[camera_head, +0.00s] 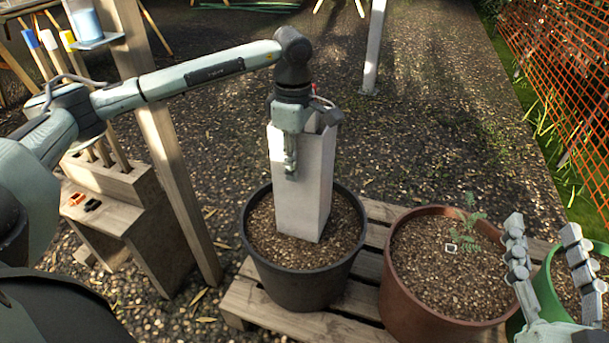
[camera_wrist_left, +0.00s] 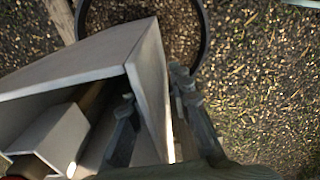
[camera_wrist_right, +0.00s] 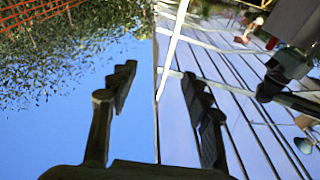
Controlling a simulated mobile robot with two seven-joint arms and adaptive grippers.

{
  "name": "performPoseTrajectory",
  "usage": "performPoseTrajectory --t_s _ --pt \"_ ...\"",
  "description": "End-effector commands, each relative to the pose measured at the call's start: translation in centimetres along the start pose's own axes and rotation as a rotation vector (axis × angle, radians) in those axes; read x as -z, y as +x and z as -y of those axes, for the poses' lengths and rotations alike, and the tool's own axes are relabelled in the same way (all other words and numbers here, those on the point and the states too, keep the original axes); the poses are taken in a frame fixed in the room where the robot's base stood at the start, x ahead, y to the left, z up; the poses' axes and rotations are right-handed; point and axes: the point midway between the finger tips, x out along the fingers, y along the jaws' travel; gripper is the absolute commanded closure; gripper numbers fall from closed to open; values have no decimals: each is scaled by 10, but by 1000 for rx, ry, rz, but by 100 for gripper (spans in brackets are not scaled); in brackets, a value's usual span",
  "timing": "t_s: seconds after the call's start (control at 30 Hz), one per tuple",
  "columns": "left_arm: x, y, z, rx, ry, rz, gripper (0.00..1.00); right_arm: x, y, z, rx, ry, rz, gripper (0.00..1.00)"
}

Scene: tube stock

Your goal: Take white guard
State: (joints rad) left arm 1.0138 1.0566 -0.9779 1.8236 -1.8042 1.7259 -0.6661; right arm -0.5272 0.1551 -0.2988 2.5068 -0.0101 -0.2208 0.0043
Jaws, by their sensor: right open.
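The white guard (camera_head: 305,195), a tall square tube, stands upright in the black pot (camera_head: 300,285). My left gripper (camera_head: 291,165) points down at its top. In the left wrist view, its fingers (camera_wrist_left: 155,110) straddle one wall of the guard (camera_wrist_left: 80,60), one finger inside the opening and the other outside. Whether they press on the wall is unclear.
The black pot stands on a wooden pallet (camera_head: 250,300). A wooden post (camera_head: 170,170) and tool rack (camera_head: 115,180) stand at left.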

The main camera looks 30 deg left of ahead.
Motion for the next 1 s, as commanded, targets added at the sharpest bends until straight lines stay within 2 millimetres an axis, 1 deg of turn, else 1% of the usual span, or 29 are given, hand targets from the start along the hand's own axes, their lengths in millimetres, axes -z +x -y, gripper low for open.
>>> performPoseTrajectory --t_s 0.03,0.1,0.13,0.7,0.77,0.83,0.9,1.0 --pt "0 0 0 0 0 0 90 0 0 0 0 0 0 51" --pt "0 0 0 0 0 0 98 0 0 0 0 0 0 51" --pt "0 0 0 0 0 0 100 0 0 0 0 0 0 51" --pt "0 -2 0 -1 -1 0 100 0 0 0 0 -1 1 51" --pt "0 -7 0 -2 -1 0 100 0 0 0 0 -1 5 51" --pt "0 -16 -1 -3 -1 0 100 -3 0 -2 -3 -4 24 51" --pt "0 -29 -1 -5 0 1 100 -15 -1 -7 -14 -15 75 51" --pt "0 -51 -1 -5 -1 1 100 -26 -2 -12 -23 -24 135 51"
